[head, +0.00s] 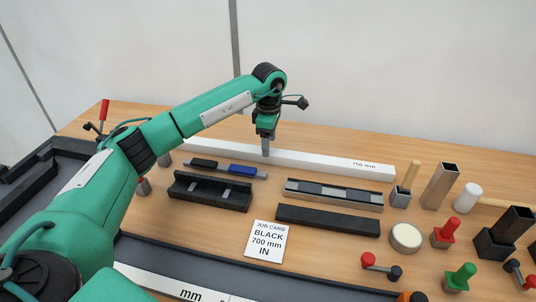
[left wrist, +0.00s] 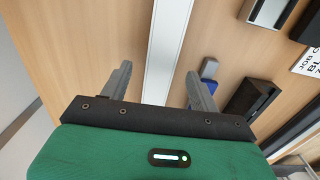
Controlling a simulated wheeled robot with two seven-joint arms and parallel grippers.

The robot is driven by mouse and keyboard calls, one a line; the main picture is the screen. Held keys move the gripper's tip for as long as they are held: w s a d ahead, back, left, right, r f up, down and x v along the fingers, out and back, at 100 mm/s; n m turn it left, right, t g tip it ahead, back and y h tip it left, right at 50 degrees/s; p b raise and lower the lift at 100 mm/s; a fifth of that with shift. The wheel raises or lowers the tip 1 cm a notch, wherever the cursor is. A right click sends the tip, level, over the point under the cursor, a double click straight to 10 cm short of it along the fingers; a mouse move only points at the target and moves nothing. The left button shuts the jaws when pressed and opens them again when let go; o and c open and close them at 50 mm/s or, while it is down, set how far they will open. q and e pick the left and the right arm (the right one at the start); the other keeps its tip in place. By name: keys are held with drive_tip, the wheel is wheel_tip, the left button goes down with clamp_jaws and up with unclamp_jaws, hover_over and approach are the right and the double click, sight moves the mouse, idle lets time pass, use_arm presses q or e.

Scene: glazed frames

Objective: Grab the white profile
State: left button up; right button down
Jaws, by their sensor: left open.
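The white profile (head: 315,163) is a long white bar marked "750 mm", lying along the back of the wooden table. In the left wrist view the white profile (left wrist: 170,40) runs as a pale strip between my finger tips. My left gripper (head: 266,153) points down at the profile in the head view. In the left wrist view the left gripper (left wrist: 158,72) is open, with one finger on each side of the strip and visible gaps to both. The head view does not show clearly how far the tips are above the table. My right gripper is not in view.
A job card (head: 266,241) reads "BLACK 700 mm IN". Black holder (head: 210,193), grey-railed tray (head: 333,195) and black bar (head: 327,220) lie in front of the profile. A blue-and-black tool (head: 243,170) lies close to it. Blocks and a mallet (head: 467,197) crowd the right.

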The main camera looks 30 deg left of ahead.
use_arm(q)
drive_tip(key=f, duration=0.3)
drive_tip(key=shift+s+a+f+p, duration=0.1)
drive_tip(key=shift+a+f+p, duration=0.1)
drive_tip(key=shift+f+p, duration=0.2)
drive_tip(key=shift+f, duration=0.25)
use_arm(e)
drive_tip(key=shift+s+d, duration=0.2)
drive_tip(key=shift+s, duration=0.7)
use_arm(q)
drive_tip(key=shift+c, duration=0.4)
clamp_jaws()
drive_tip(key=shift+r, duration=0.1)
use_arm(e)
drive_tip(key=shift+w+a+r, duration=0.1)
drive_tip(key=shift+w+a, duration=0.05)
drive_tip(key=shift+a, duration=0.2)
